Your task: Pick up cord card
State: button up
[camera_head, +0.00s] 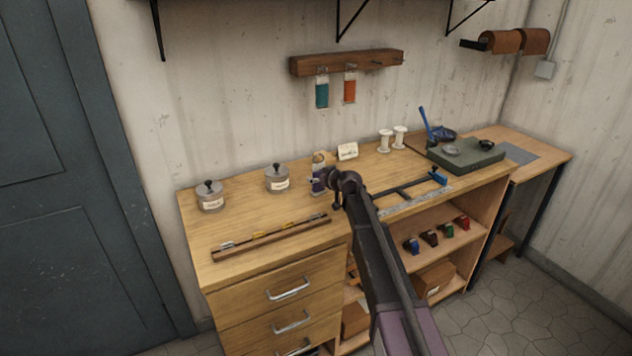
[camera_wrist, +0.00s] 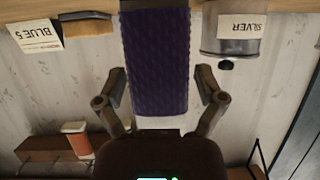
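A purple cord card (camera_wrist: 155,60) with braided-looking windings fills the middle of the wrist view, which is upside down. It stands between the two fingers of my gripper (camera_wrist: 158,88), with narrow gaps showing beside it. I see no clear contact. In the head view my gripper (camera_head: 333,186) is low over the middle of the workbench, beside the purple card (camera_head: 317,186). The card's lower end is cut off in the wrist view. A teal card (camera_head: 322,93) and an orange card (camera_head: 350,88) hang from the wall rack (camera_head: 345,62).
The workbench (camera_head: 240,220) holds two lidded tins, one (camera_head: 277,180) near my gripper, also labelled SILVER in the wrist view (camera_wrist: 232,35). A label reading BLUE 5 (camera_wrist: 36,37) stands nearby. A tool strip (camera_head: 270,238) lies at the front left. White spools (camera_head: 385,141) stand behind.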

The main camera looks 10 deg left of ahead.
aim_at(319, 167)
jog(key=c, duration=0.6)
jog(key=shift+r, duration=0.2)
notch_tip(319, 167, up, 3)
jog(key=p, duration=0.3)
jog(key=shift+s+d+r+p, duration=0.15)
jog(key=shift+r+p, duration=0.15)
jog(key=shift+p, duration=0.25)
jog(key=s+d+r, duration=0.1)
jog(key=s+d, duration=0.7)
jog(key=s, duration=0.5)
jog(key=shift+d+p, duration=0.35)
jog(key=shift+p, duration=0.1)
